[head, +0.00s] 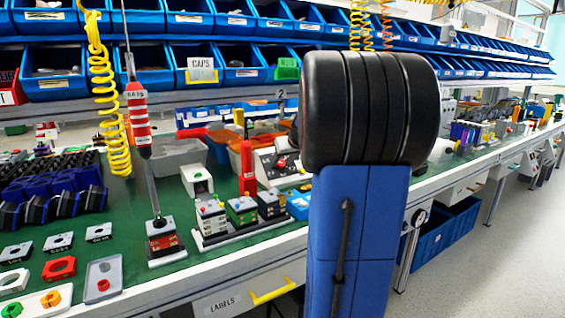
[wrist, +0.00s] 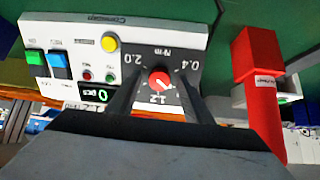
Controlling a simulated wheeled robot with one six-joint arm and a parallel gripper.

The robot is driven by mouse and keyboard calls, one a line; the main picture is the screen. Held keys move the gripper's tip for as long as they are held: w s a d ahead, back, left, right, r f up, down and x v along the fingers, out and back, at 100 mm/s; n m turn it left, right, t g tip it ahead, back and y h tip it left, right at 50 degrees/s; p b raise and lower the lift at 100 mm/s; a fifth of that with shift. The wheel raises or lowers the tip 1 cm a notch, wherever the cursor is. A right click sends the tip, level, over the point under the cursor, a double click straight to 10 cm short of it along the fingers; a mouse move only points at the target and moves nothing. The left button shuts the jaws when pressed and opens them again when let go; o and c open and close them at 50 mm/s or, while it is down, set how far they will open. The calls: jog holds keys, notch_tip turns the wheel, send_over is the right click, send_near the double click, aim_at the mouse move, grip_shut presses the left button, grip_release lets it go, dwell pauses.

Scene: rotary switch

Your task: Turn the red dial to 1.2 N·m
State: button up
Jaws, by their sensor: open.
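The red dial (wrist: 159,79) is a small round knob on the dark panel of a white control box (wrist: 75,32). Around it in the wrist view are the marks 2.0 at left, 0.4 at right and 1.2 below. White shows on the knob, but I cannot tell exactly where it points. My gripper (wrist: 158,84) is open, its dark fingers on either side of the dial with gaps visible. Contact is not evident. In the head view the control box (head: 270,170) is partly covered by my arm, which also hides my gripper.
A red upright object (wrist: 257,60) stands close to the right. Blue bins (head: 150,70) line the shelves above the bench.

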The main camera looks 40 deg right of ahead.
jog(key=shift+w+f, duration=0.1)
jog(key=shift+c, duration=0.7)
jog(key=c, duration=0.9)
jog(key=shift+m, duration=0.3)
jog(key=m, duration=0.4)
jog(key=shift+m, duration=0.3)
jog(key=shift+d+m, duration=0.1)
jog(key=shift+m, duration=2.4)
